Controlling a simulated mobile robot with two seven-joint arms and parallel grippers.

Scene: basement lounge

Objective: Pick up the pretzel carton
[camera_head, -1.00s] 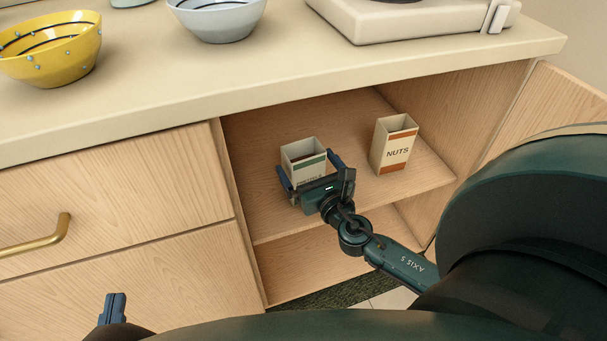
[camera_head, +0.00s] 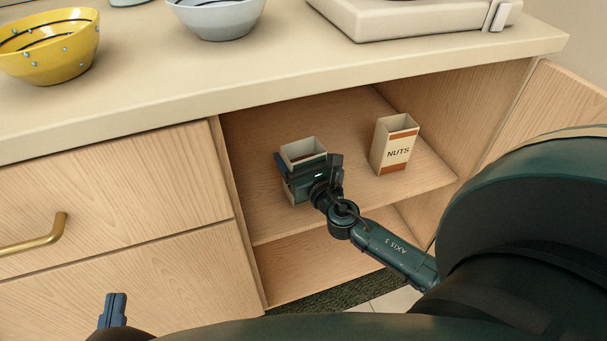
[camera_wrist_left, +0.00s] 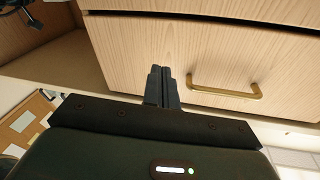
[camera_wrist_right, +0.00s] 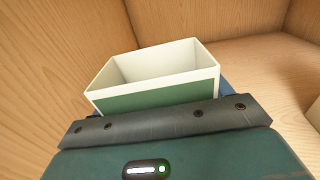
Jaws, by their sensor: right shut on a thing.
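The pretzel carton, a white open-topped box with a green band, stands on the cabinet's shelf in the head view (camera_head: 303,151). It also fills the middle of the right wrist view (camera_wrist_right: 155,70), its open top facing up. My right gripper (camera_head: 298,178) is shut on the carton from the front and hides most of its front face and label. My left gripper (camera_head: 113,308) is low at the left, away from the carton. In the left wrist view its fingers (camera_wrist_left: 162,87) are together with nothing between them.
A nuts carton (camera_head: 392,155) stands on the same shelf to the right. Wooden side walls and the countertop (camera_head: 300,70) enclose the space. A yellow bowl (camera_head: 50,55), a grey bowl (camera_head: 215,22) and a pale flat device (camera_head: 410,25) are on top. Drawers with a brass handle (camera_head: 35,235) are left.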

